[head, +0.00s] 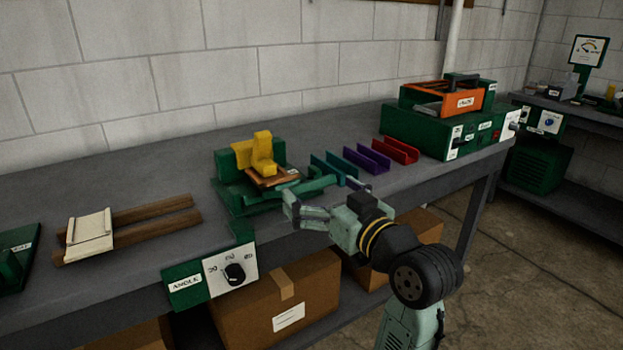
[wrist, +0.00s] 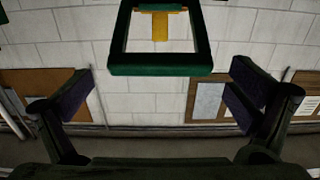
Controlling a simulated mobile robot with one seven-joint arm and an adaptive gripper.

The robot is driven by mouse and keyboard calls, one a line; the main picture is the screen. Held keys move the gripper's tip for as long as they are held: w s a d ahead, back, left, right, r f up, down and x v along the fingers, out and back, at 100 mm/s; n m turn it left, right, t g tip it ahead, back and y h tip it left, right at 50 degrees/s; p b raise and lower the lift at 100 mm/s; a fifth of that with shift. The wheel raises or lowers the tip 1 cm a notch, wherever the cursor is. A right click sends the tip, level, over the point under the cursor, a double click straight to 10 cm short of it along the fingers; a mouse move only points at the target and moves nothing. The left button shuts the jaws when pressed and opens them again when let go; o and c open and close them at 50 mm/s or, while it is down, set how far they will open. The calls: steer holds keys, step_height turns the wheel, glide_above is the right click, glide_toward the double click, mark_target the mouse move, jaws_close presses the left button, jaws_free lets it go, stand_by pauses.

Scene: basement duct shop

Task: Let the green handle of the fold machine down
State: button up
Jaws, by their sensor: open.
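The fold machine (head: 232,196) is green and stands on the bench, with a yellow block (head: 262,160) and a small brown piece (head: 272,179) on it. Its green handle (head: 306,188) shows in the head view as a low bar at the machine's front right. In the wrist view a green rectangular frame (wrist: 160,65), apparently the handle, appears ahead of my fingers, its crossbar between them in the picture, with yellow behind. My gripper (head: 293,211) is open and empty at the bench's front edge, close to the handle. Contact cannot be told.
Teal, purple (head: 367,159) and red (head: 396,150) channels lie right of the machine. A green unit (head: 430,131) with an orange top stands beyond. An angle dial panel (head: 231,270) hangs at the front edge. Wooden strips (head: 150,212) lie left. Cardboard boxes (head: 275,305) sit below.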

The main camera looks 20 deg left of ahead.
mark_target(315, 188)
steer(key=shift+x, duration=1.6)
steer(key=c, duration=1.5)
